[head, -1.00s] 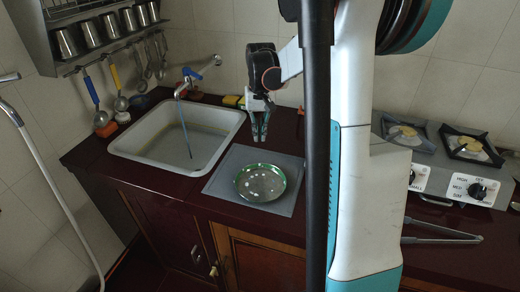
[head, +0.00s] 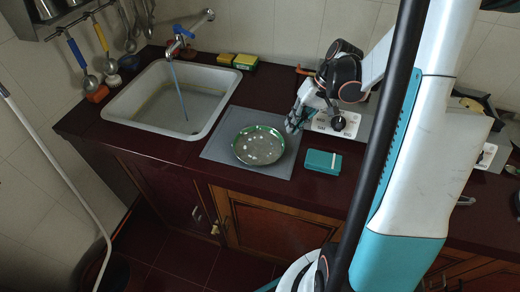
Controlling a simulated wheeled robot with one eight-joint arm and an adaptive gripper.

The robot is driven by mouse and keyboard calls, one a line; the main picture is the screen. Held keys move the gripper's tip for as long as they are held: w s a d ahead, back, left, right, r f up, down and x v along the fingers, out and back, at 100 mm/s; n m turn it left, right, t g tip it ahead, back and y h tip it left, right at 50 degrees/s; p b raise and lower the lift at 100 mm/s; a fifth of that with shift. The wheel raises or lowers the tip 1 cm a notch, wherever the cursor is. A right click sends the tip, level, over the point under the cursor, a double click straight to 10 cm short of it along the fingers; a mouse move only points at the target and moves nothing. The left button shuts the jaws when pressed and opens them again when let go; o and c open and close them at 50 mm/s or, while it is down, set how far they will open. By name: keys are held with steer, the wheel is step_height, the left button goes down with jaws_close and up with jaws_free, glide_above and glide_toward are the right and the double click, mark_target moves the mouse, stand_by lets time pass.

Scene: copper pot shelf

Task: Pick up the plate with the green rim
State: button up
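The plate with the green rim (head: 258,146) lies flat on a grey square mat (head: 216,150) on the dark red counter, right of the sink. It has pale spots on its surface. My gripper (head: 294,124) hangs just beyond the plate's right side and seems apart from it. Its fingers are small and seen at an angle, so I cannot tell whether they are open. No plate is held in it.
The sink (head: 130,113) with a blue-handled tap (head: 181,40) is to the left. A teal box (head: 322,161) lies right of the mat. Yellow sponges (head: 245,61) are at the back. A stove (head: 493,156) is partly hidden by my arm. The counter's front edge is near the plate.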

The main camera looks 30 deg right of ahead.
mark_target(282, 139)
steer(key=b+x, duration=0.3)
steer(key=x, duration=0.3)
steer(key=shift+s+a+f, duration=0.1)
steer(key=shift+f, duration=0.15)
jaws_close()
steer(key=shift+r, duration=0.1)
